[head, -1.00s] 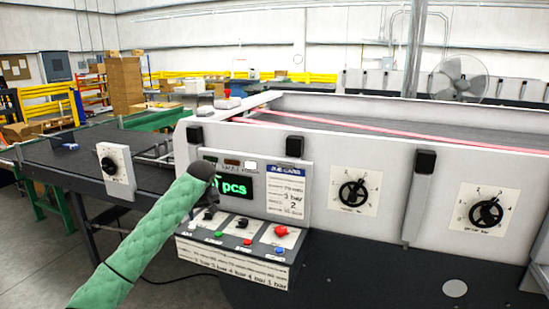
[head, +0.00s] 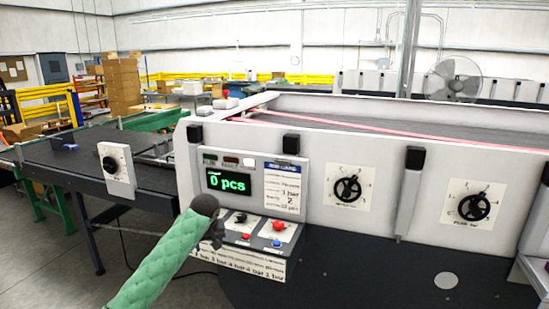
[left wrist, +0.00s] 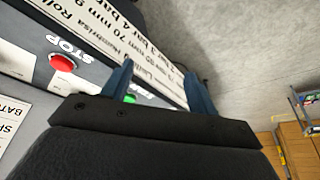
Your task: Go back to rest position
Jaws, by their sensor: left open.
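My left gripper (head: 214,236) is in front of the left part of the sloped control panel (head: 262,236), at the end of my green-sleeved arm. In the left wrist view its two blue fingers (left wrist: 158,92) stand apart with nothing between them. A red button (left wrist: 64,62) marked STOP lies left of the fingers, and a green button (left wrist: 130,98) shows beside the left finger. The display (head: 229,183) above the panel reads 0 pcs. My right gripper is in neither view.
The white machine body (head: 330,240) with two black dials (head: 348,190) (head: 474,207) stretches right. A dark conveyor table (head: 60,165) with a dial box (head: 117,170) stands left. Grey floor (head: 60,270) is open at lower left. A fan (head: 453,79) stands behind.

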